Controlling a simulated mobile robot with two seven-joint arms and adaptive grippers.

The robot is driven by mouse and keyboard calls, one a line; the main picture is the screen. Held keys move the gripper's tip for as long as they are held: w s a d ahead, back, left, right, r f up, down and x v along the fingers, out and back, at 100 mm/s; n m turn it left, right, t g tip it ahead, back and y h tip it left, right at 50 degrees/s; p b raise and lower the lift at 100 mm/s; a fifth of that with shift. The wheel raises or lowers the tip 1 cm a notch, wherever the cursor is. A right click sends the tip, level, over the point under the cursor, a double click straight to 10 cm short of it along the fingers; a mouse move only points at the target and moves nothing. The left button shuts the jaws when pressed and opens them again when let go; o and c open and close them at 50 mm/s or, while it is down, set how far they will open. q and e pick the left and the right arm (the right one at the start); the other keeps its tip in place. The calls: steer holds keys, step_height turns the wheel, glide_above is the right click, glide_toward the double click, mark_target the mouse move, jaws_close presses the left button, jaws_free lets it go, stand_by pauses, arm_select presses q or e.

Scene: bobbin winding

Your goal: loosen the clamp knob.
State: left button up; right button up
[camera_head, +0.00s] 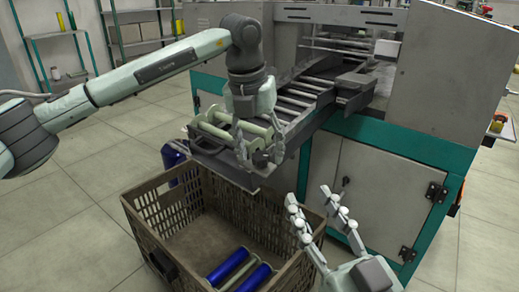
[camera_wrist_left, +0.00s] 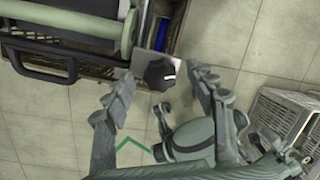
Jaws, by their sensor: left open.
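The clamp knob (camera_wrist_left: 158,74) is black and lobed with a white mark, on a grey metal plate (camera_wrist_left: 150,62) in the left wrist view. My left gripper (camera_wrist_left: 161,84) is open, with one finger on each side of the knob; contact cannot be told. In the head view my left gripper (camera_head: 259,152) points down at the near end of the roller machine and hides the knob. Pale green rollers (camera_head: 215,128) lie beside it. My right gripper (camera_head: 309,195) is empty, its fingers spread, right of the crate.
A brown slatted crate (camera_head: 160,240) stands below the left gripper, holding blue rolls (camera_head: 228,266) and a green one. The grey and teal machine cabinet (camera_head: 380,190) fills the right side behind my right gripper. Tiled floor (camera_head: 60,230) is clear at left.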

arm_select(q)
steer(key=shift+r, duration=0.1)
step_height(320, 180, up, 12)
steer(key=s+a, duration=0.1)
steer(key=shift+s+a, duration=0.25)
steer(key=shift+s, duration=0.15)
steer(key=shift+f, duration=0.2)
